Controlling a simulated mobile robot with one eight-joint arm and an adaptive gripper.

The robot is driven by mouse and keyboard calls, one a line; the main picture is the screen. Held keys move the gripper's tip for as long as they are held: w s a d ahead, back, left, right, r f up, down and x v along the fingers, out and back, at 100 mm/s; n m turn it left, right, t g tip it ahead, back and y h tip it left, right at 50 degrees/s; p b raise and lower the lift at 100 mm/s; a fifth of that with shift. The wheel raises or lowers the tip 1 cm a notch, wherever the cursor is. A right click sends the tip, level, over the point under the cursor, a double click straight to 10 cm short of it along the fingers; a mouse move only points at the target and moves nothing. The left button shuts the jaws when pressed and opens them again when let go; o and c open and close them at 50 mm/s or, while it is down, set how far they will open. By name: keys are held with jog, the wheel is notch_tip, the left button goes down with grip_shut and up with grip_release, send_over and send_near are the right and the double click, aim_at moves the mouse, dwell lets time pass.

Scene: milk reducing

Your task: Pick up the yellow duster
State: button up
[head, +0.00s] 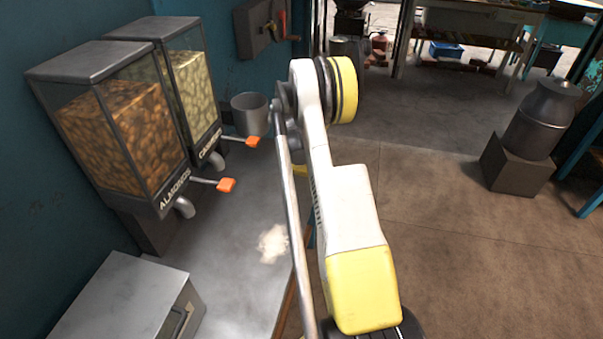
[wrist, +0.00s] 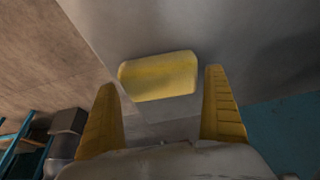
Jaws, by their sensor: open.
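The yellow duster (wrist: 158,72) is a small soft-edged block lying on the grey metal counter in the wrist view. It sits beyond and between the fingertips of my gripper (wrist: 160,82). The two yellow fingers are spread wide, one on each side of it, with visible space between each finger and the duster. Nothing is held. In the head view my arm hides most of that spot; a small yellow patch (head: 300,170) shows beside the arm, and I cannot tell whether it is the duster or a finger.
The metal counter (head: 222,255) holds an almond dispenser (head: 120,130), a cashew dispenser (head: 190,90) with orange handles, a grey pot (head: 250,115) and a metal box (head: 130,305). A pale powder patch (head: 273,243) lies on it. A milk can (head: 540,120) stands right.

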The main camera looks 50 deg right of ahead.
aim_at(302, 165)
jog(key=c, duration=1)
jog(key=shift+r, duration=0.1)
jog(key=shift+r+p, duration=0.25)
jog(key=shift+p, duration=0.05)
notch_tip(302, 165, up, 4)
jog(key=shift+f+p, duration=0.1)
jog(key=shift+p, duration=0.95)
jog(key=s+d+r+p, duration=0.1)
jog(key=s+r, duration=0.1)
jog(key=s, duration=0.1)
jog(key=s+d+r+p, duration=0.1)
jog(key=s+r, duration=0.1)
jog(key=s, duration=0.2)
jog(key=s+d+r+p, duration=0.1)
jog(key=s+r, duration=0.1)
jog(key=s, duration=0.2)
jog(key=shift+d+r+p, duration=0.15)
jog(key=shift+r+p, duration=0.1)
jog(key=shift+p, duration=0.15)
jog(key=shift+o, duration=0.8)
